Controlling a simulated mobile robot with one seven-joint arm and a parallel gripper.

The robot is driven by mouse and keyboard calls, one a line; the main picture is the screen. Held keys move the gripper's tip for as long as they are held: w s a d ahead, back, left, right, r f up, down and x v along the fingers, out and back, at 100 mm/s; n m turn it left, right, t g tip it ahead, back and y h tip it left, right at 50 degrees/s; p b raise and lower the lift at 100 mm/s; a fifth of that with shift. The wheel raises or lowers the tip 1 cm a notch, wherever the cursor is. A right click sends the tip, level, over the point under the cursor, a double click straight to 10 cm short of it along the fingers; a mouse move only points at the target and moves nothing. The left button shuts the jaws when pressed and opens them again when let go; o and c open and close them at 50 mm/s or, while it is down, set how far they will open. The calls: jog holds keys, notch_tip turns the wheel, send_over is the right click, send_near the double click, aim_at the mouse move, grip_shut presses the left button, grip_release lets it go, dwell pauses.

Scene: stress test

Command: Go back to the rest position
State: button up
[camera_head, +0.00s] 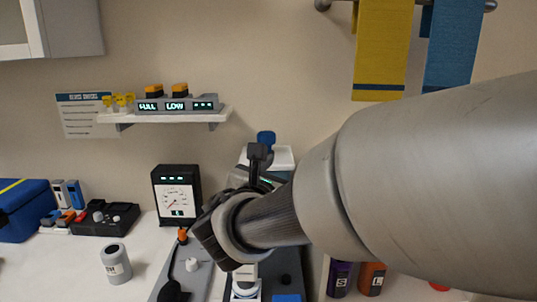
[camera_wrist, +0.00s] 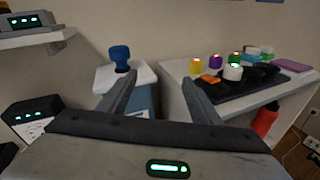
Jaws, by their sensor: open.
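My gripper (camera_wrist: 160,95) shows in the wrist view with its two fingers spread apart and nothing between them. In the head view my arm reaches in from the right, and my gripper (camera_head: 232,225) is partly hidden behind the wrist, above the counter. A blue knob-like object (camera_wrist: 120,57) stands on a white-topped stand (camera_wrist: 104,78) beyond the left finger. The same blue object (camera_head: 266,141) shows in the head view behind my gripper.
A gauge box (camera_head: 177,193), a white canister (camera_head: 116,263) and a black control box (camera_head: 105,218) stand on the counter at left. A wall shelf (camera_head: 165,116) holds a display unit. Yellow (camera_head: 383,45) and blue (camera_head: 453,45) cloths hang at upper right. Purple (camera_head: 340,278) and orange (camera_head: 371,279) bottles stand below my arm.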

jog(key=s+d+f+m+g+h, duration=0.1)
jog(key=s+d+f+m+g, duration=0.3)
jog(key=d+m, duration=0.35)
jog(key=s+d+f+m+g+h, duration=0.1)
jog(key=s+d+m+g+h, duration=0.1)
jog(key=s+d+m+g, duration=0.35)
jog(key=s+d+f+m+g+y, duration=0.15)
jog(key=s+f+m+y, duration=0.45)
jog(key=s+m, duration=0.7)
jog(key=a+r+m+y+p, duration=0.1)
jog(key=a+r+m+p, duration=0.1)
jog(key=r+p, duration=0.8)
jog(key=a+r+m+y+p, duration=0.1)
jog(key=r+m+p, duration=0.1)
jog(key=r+p, duration=0.7)
jog(key=shift+s+a+r+t+y+p, duration=0.3)
jog(key=shift+s+a+r+p, duration=0.1)
jog(key=shift+s+r, duration=0.1)
